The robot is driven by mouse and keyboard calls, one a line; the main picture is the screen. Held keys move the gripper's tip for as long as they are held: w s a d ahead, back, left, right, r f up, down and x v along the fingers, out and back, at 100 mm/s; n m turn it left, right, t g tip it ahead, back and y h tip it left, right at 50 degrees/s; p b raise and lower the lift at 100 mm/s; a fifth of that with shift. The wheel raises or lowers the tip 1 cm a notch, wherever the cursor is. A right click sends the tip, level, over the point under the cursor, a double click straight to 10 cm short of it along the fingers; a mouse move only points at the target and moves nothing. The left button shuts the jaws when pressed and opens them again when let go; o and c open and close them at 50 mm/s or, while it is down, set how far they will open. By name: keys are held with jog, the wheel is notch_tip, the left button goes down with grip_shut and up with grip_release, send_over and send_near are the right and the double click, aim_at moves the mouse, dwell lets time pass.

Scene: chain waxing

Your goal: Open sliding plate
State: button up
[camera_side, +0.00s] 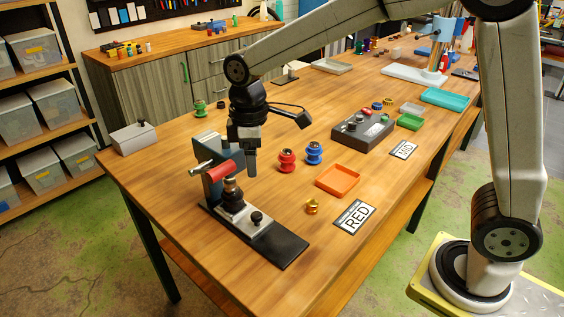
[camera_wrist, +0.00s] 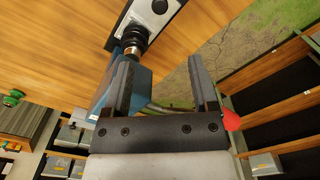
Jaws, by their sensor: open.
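The sliding plate (camera_side: 256,232) is a pale metal plate with a small black knob (camera_side: 257,217), set on the long black base of a press-like fixture (camera_side: 285,254). A dark cylinder (camera_side: 231,199) with a metallic ring stands at the plate's inner end, by the blue-grey upright (camera_side: 208,188). A red handle (camera_side: 219,171) sticks out from the upright. The plate (camera_wrist: 148,20) and its knob (camera_wrist: 160,6) also show at the top of the wrist view. My gripper (camera_side: 250,165) hangs above and behind the fixture, near the upright. In the wrist view my gripper (camera_wrist: 162,75) is open and empty.
Red (camera_side: 287,161) and blue (camera_side: 314,153) spools, an orange tray (camera_side: 338,181), a gold part (camera_side: 312,206) and a RED card (camera_side: 355,217) lie right of the fixture. A grey box (camera_side: 133,137) stands at the left table edge. Bare wood lies left of the fixture.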

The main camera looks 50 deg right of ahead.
aim_at(256, 215)
notch_tip(256, 215, down, 15)
jog(key=shift+f, duration=0.1)
dwell(0.7)
grip_shut()
dwell(1.4)
